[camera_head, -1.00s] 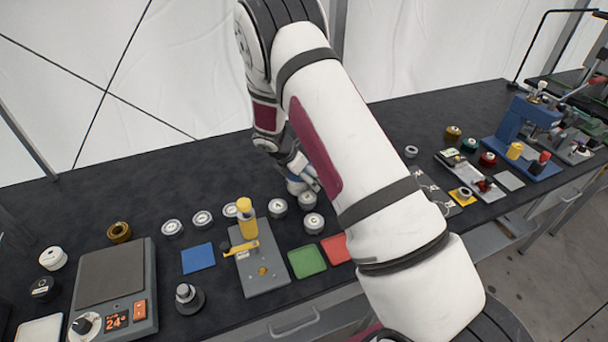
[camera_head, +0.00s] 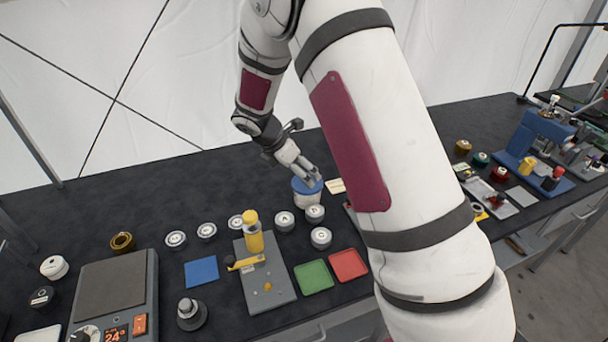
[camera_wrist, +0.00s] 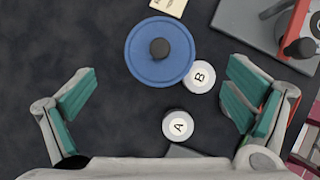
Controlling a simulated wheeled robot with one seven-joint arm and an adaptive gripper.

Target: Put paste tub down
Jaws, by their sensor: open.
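The paste tub (camera_head: 307,197) is a white tub with a blue lid, standing on the dark table behind the white-lidded tins. In the wrist view its round blue lid (camera_wrist: 160,65) with a dark knob shows at upper middle, ahead of the fingers and touching or very close to the tin marked B (camera_wrist: 201,76). My gripper (camera_head: 312,180) is just above and behind the tub in the head view. In the wrist view my gripper (camera_wrist: 155,105) has its teal-padded fingers wide apart with nothing between them that they touch.
A tin marked A (camera_wrist: 179,125) stands close to the tub. A grey plate with a yellow post (camera_head: 252,236), green tray (camera_head: 313,276) and red tray (camera_head: 349,265) lie nearer the front. A pale card (camera_head: 335,186) lies beside the tub.

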